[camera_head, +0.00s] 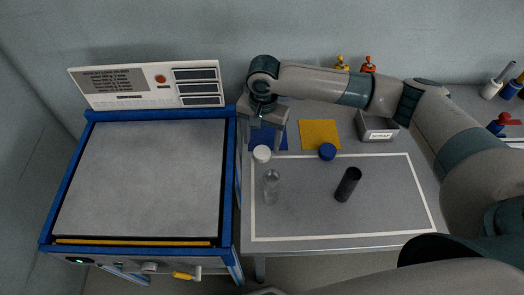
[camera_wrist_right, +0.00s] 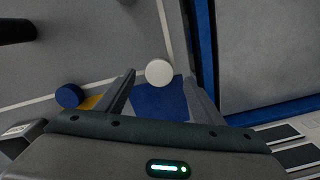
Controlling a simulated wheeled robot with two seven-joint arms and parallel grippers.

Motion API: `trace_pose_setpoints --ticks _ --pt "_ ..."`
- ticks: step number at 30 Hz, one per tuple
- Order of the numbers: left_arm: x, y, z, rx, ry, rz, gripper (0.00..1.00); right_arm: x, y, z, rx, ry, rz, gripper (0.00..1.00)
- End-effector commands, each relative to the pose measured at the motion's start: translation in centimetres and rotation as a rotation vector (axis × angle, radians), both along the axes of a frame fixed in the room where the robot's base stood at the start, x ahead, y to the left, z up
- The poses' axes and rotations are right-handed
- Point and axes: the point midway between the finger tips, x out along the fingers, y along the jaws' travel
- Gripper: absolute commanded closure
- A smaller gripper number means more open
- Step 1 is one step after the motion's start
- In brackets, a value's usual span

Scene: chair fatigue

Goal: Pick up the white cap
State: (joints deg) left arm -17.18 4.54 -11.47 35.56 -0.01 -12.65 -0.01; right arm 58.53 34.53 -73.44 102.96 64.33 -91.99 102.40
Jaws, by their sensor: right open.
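The white cap (camera_head: 262,153) lies on the table at the front edge of a blue square (camera_head: 281,139), just beside the blue-framed machine. It also shows in the right wrist view (camera_wrist_right: 159,72), centred a little beyond the fingertips. My right gripper (camera_head: 262,124) is open and empty above the blue square, behind the cap and apart from it. In the right wrist view its two fingers (camera_wrist_right: 160,88) stand wide on either side of the blue square. My left gripper is not in view.
A clear bottle (camera_head: 271,188) stands in front of the white cap. A blue cap (camera_head: 327,151) sits by a yellow square (camera_head: 320,134), and a black cylinder (camera_head: 347,184) is nearby. A scrap bin (camera_head: 378,135) is behind right. The machine's blue frame (camera_head: 237,175) rises close left.

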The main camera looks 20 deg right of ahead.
Motion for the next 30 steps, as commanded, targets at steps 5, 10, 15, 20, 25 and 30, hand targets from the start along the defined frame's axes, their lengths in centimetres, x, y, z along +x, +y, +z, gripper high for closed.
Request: trace_pose_setpoints --ticks 5,10,15,20,25,30 --pt "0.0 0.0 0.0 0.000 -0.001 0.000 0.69 0.0 0.0 -0.2 0.001 -0.001 0.000 0.38" --pt "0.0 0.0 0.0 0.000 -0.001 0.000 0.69 0.0 0.0 -0.2 0.001 -0.001 0.000 0.38" --pt "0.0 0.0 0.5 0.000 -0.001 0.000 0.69 0.1 0.0 -0.8 0.001 0.001 0.000 0.38" --pt "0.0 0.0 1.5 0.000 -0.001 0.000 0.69 0.3 -0.3 -2.5 -0.001 0.001 -0.002 0.38" --pt "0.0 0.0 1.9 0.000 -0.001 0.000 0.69 0.4 -0.2 -4.6 0.001 0.001 0.000 0.38" --pt "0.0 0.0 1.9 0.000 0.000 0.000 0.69 0.4 -0.2 -5.4 0.002 -0.001 0.001 0.38"
